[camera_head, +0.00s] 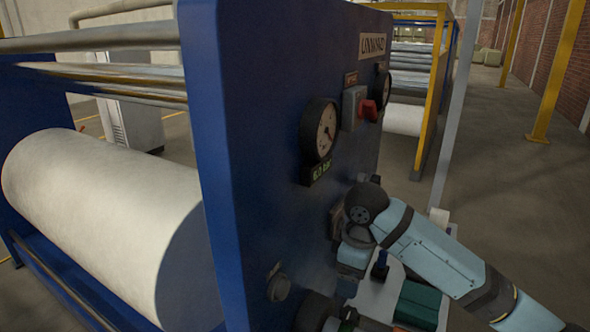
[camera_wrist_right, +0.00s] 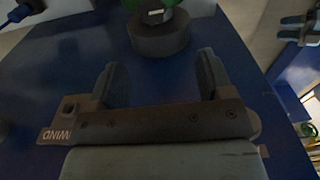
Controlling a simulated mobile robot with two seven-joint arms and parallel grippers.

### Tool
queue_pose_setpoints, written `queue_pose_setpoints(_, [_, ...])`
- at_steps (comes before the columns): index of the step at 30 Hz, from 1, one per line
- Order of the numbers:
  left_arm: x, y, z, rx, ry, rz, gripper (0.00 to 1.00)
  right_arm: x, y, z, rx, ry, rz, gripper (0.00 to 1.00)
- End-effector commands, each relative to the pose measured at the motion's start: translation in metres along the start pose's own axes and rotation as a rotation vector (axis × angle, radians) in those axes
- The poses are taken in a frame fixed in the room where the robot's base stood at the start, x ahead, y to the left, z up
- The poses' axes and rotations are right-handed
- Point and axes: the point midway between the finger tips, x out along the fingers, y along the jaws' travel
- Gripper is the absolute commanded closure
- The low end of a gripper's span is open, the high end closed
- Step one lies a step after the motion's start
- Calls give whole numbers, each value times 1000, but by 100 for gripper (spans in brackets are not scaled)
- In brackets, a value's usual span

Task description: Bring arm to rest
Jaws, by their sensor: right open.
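My right arm comes in from the lower right of the head view and bends at its wrist close to the blue machine panel (camera_head: 255,130). My right gripper (camera_head: 346,288) is low beside the panel's face, small and partly lost among dark parts there. In the wrist view the right gripper (camera_wrist_right: 160,63) is open, with two dark fingers wide apart and nothing between them. A dark round knob (camera_wrist_right: 160,40) with a green part lies beyond the fingertips, apart from them. My left gripper is not in view.
The panel carries a round gauge (camera_head: 319,130) and a red switch (camera_head: 367,110) on a grey box. A large white roll (camera_head: 100,210) lies left of the panel. A yellow frame (camera_head: 433,90) stands behind. Open floor (camera_head: 500,160) is at the right.

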Motion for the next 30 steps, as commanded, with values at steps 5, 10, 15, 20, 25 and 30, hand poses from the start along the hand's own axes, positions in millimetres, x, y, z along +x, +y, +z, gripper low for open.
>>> queue_pose_setpoints(5, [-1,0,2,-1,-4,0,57,51,-46,6,43,106,-37,27])
queue_pose_setpoints(10, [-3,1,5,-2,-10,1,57,89,-86,24,144,217,-54,27])
queue_pose_setpoints(15, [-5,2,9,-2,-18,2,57,117,-118,55,288,300,-52,27])
queue_pose_setpoints(20, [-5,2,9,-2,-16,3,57,138,-143,99,451,338,-22,27])
queue_pose_setpoints(25, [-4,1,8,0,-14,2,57,152,-165,153,616,334,36,27])
queue_pose_setpoints(30, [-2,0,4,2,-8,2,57,158,-181,199,732,302,98,27])
